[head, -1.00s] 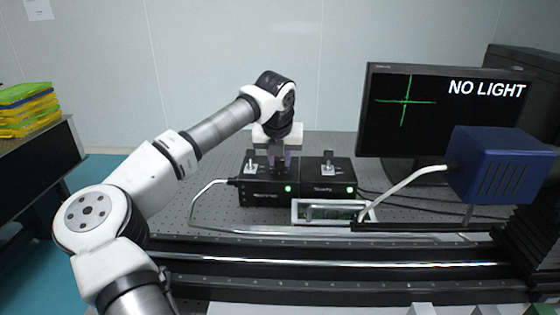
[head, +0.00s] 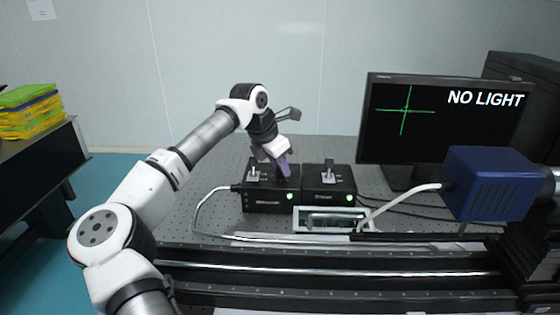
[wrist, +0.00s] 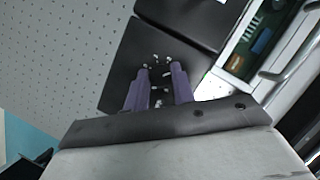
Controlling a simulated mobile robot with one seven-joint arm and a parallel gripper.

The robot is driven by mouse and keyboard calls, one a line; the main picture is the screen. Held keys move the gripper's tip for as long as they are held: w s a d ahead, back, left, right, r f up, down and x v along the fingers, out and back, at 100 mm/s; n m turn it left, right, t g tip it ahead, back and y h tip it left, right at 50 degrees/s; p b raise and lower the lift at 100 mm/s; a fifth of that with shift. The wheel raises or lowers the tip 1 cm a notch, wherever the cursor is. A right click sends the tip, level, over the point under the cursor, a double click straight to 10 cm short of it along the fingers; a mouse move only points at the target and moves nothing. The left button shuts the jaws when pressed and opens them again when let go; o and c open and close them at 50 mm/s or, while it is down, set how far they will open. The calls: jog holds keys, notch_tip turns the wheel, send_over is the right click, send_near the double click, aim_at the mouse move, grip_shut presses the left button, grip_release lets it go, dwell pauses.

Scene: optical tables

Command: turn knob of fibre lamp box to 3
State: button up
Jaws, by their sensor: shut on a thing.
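Two black boxes stand side by side on the perforated table, each with a lit green light on its front. My gripper (head: 284,171) is at the top of the left box (head: 262,203), its hand tilted. In the wrist view its two purple fingers (wrist: 160,68) reach down inside a ring of white marks on the box top (wrist: 122,75). They are shut on the knob there, which the fingers mostly hide. I cannot read its setting or the box labels. A silver upright switch (head: 253,170) stands left of my fingers.
The right box (head: 328,190) is close beside, with its own upright control (head: 328,172). A monitor (head: 440,125) reads "NO LIGHT" over a green cross. A blue device (head: 490,183) and a metal rail (head: 330,270) stand in front.

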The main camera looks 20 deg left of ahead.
jog(key=shift+m, duration=0.5)
jog(key=o, duration=1)
jog(key=shift+r, duration=0.15)
jog(key=b+v, duration=0.1)
jog(key=v, duration=1.2)
jog(key=shift+a+r, duration=0.25)
jog(key=shift+a, duration=0.05)
jog(key=shift+f, duration=0.1)
